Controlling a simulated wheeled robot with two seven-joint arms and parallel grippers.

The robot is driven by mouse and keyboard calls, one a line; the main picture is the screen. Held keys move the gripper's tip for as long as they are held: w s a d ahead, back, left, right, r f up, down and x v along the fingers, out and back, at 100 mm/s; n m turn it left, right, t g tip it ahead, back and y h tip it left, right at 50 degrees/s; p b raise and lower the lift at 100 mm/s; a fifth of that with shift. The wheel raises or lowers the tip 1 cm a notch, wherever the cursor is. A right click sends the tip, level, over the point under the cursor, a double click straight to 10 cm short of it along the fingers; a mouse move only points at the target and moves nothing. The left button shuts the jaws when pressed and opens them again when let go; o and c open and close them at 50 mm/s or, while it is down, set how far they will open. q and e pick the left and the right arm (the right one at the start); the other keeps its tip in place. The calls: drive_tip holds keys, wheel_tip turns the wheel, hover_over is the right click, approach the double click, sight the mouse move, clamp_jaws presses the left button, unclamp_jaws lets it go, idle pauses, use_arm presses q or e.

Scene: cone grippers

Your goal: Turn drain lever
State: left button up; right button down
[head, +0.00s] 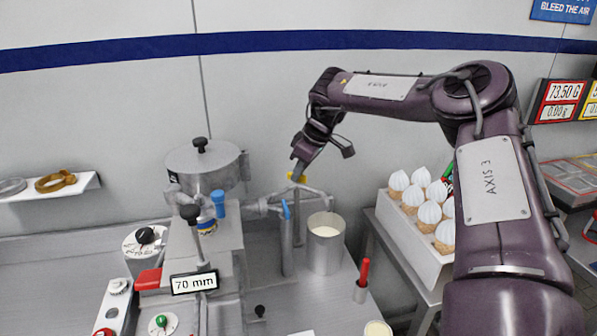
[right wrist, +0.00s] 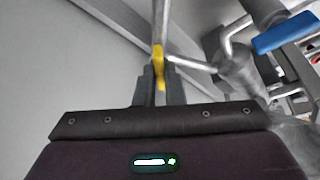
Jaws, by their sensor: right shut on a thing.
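A small yellow lever (head: 297,178) sits on the pipework right of the steel machine (head: 203,165). My right gripper (head: 299,171) reaches down to it from above. In the right wrist view the right gripper's fingers (right wrist: 158,88) are closed on the yellow lever (right wrist: 158,62), with its upper part showing between them. A blue lever (head: 286,209) stands on the pipe just below and left; the right wrist view also shows it at upper right (right wrist: 285,33), apart from the fingers. I cannot tell from any label which one is the drain lever. My left gripper is out of view.
A steel cup (head: 325,250) with pale contents stands below right of the pipes. A crate (head: 408,235) of white-topped cones is further right. A red-handled tool (head: 363,275) stands in front. A sign reads 70 mm (head: 194,282). A shelf (head: 80,190) is at left.

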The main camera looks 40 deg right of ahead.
drive_tip(key=n, duration=0.2)
drive_tip(key=n+g+y+p, duration=0.1)
drive_tip(key=n, duration=0.1)
drive_tip(key=shift+w+d+r+n, duration=0.1)
drive_tip(key=shift+d+n, duration=0.05)
drive_tip(key=shift+n, duration=0.15)
drive_tip(key=shift+w+n+g+y, duration=0.1)
drive_tip(key=shift+n+g+y, duration=0.4)
drive_tip(key=shift+n, duration=1)
drive_tip(key=c, duration=1.5)
unclamp_jaws()
drive_tip(key=shift+d, duration=0.1)
drive_tip(key=b+v, duration=0.1)
drive_tip(key=v, duration=0.6)
drive_tip(key=shift+d+r, duration=0.15)
drive_tip(key=shift+r, duration=0.2)
